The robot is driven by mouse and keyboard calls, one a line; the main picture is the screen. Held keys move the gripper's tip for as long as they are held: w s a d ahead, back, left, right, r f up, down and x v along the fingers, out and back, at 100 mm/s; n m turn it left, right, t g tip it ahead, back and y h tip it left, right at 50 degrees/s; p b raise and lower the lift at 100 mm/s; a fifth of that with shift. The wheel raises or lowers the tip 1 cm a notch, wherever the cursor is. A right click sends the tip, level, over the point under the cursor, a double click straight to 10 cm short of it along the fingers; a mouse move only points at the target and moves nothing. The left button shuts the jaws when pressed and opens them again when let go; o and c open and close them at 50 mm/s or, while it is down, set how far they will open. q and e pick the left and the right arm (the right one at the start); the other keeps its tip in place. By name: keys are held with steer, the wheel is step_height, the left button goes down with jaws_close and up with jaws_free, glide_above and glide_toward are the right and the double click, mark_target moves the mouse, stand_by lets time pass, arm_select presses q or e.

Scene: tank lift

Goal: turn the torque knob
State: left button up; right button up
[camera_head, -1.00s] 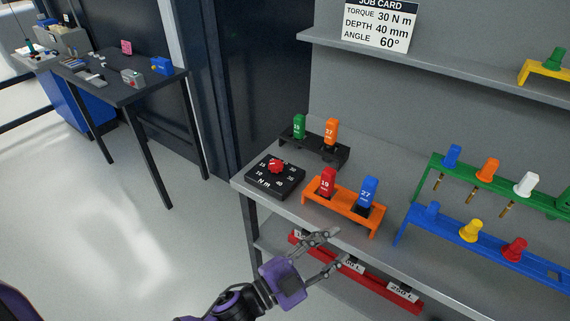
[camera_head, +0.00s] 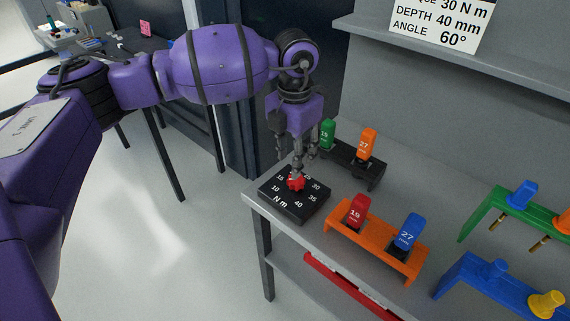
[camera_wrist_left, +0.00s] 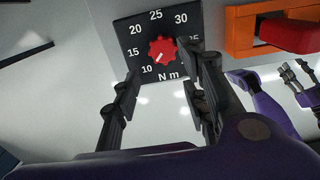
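The red torque knob (camera_head: 296,183) sits on a black dial block (camera_head: 284,206) marked N m, at the table's left end. In the left wrist view the knob (camera_wrist_left: 162,51) has a white mark pointing lower left, toward 10. My left gripper (camera_head: 304,156) points down at the knob from above. In the left wrist view its fingers (camera_wrist_left: 160,72) are apart, with the knob beyond and between the tips. I cannot tell whether they touch it.
The job card (camera_head: 435,22) reads 30 N m, 40 mm, 60°. A black holder (camera_head: 368,180) with green and orange blocks stands behind the dial. An orange holder (camera_head: 380,250) with red and blue blocks stands to its right. Green and blue racks stand farther right.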

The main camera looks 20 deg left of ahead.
mark_target(296, 183)
arm_select(q)
steer(key=f, duration=0.1)
steer(key=w+f, duration=0.1)
steer(key=f, duration=0.1)
steer(key=shift+w+f, duration=0.25)
steer(key=shift+f, duration=0.1)
steer(key=f, duration=0.4)
steer(key=shift+s, duration=0.3)
steer(key=shift+f, duration=0.25)
jaws_close()
arm_select(e)
steer(key=shift+w+a+r, duration=0.1)
steer(key=shift+w, duration=0.7)
